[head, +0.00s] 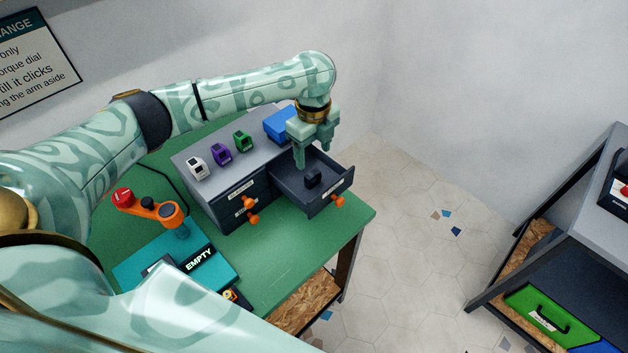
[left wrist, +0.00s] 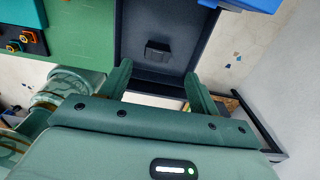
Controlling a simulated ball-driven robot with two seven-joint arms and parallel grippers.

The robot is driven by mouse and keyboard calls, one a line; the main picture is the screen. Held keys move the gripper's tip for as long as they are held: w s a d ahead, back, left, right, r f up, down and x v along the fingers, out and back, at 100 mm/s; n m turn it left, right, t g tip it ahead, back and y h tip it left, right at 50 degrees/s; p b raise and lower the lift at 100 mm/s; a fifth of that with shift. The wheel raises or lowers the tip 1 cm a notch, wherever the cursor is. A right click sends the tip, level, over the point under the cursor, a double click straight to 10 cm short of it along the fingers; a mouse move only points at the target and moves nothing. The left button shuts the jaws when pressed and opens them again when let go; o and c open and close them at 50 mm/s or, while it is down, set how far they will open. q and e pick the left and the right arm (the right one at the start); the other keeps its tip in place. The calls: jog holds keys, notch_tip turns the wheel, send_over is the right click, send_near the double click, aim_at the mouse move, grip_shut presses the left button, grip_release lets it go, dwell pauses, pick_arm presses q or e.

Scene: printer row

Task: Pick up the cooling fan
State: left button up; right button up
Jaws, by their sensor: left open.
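A small dark block that looks like the cooling fan (head: 313,179) lies in the open drawer (head: 333,200) at the right of the grey cabinet. It also shows in the left wrist view as a dark box (left wrist: 158,50) on the drawer floor, beyond the fingertips. My left gripper (head: 302,160) points down over the drawer, just above and behind the block. Its fingers also show in the left wrist view (left wrist: 160,75), spread apart with nothing between them. A gap seems to remain between fingertips and block. My right gripper is not in view.
White (head: 196,167), purple (head: 221,154) and green (head: 242,141) small items stand on the cabinet top, with a blue box (head: 280,125) at its back. An orange arm with a red knob (head: 123,197) and a teal "EMPTY" plate (head: 160,263) are on the green table (head: 285,265).

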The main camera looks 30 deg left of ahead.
aim_at(312, 174)
pick_arm(q)
jog(key=shift+a+f, duration=0.1)
jog(key=shift+f, duration=0.7)
jog(key=shift+s+f, duration=0.15)
jog(key=shift+f, duration=0.15)
notch_tip(312, 174, down, 4)
jog(key=shift+s+b, duration=0.1)
jog(key=shift+b, duration=0.9)
jog(key=shift+f, duration=0.3)
jog(key=shift+r, duration=0.1)
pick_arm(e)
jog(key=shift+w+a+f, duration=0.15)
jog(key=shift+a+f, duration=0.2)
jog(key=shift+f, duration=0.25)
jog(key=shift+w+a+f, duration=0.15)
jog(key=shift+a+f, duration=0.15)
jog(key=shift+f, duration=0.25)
pick_arm(q)
jog(key=c, duration=0.9)
jog(key=shift+c, duration=1.2)
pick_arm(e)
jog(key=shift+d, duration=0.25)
